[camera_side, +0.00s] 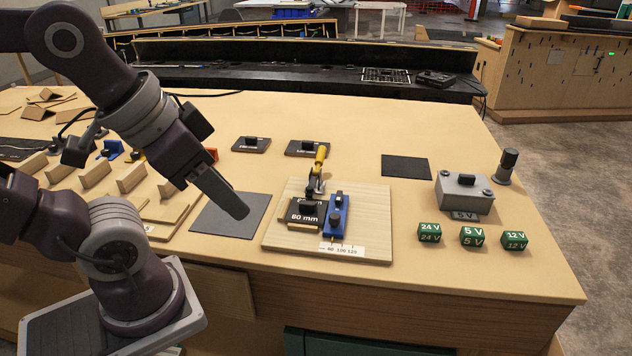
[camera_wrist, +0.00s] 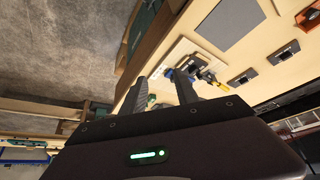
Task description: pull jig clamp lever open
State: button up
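The jig clamp's yellow lever (camera_side: 321,157) stands steeply up from its metal clamp at the back of the light wooden jig board (camera_side: 370,215). My gripper (camera_side: 240,208) is left of the board, above a dark grey mat, apart from the lever. In the wrist view my gripper (camera_wrist: 160,78) has its two fingers spread, with nothing held. The yellow lever (camera_wrist: 206,75) shows there beyond the right finger, which partly hides the jig.
A grey box (camera_side: 462,192) with a 5 V label and several green voltage blocks (camera_side: 472,237) stand at right. Two black blocks (camera_side: 251,144) (camera_side: 306,148) lie behind the jig. Wooden pieces (camera_side: 131,177) crowd the left. A dark mat (camera_side: 406,166) lies flat right of the lever.

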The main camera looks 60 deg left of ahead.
dwell(0.3)
jog(key=shift+w+n, duration=0.4)
jog(key=c, duration=0.5)
jog(key=w+n, duration=0.1)
jog(key=w, duration=0.1)
jog(key=w+n+g+h, duration=0.1)
jog(key=w+n, duration=0.1)
jog(key=w+n+g+h, duration=0.1)
jog(key=w+n, duration=0.1)
jog(key=shift+w+a+r, duration=0.3)
jog(key=shift+w+a, duration=0.1)
grip_shut()
jog(key=n+t+h, duration=0.4)
jog(key=n+t, duration=0.1)
jog(key=n, duration=1.5)
send_near(320, 158)
jog(key=a+f, duration=0.2)
jog(key=a, duration=0.3)
jog(key=x, duration=1)
jog(key=shift+w+d+r, duration=0.25)
jog(key=shift+d+r, duration=0.05)
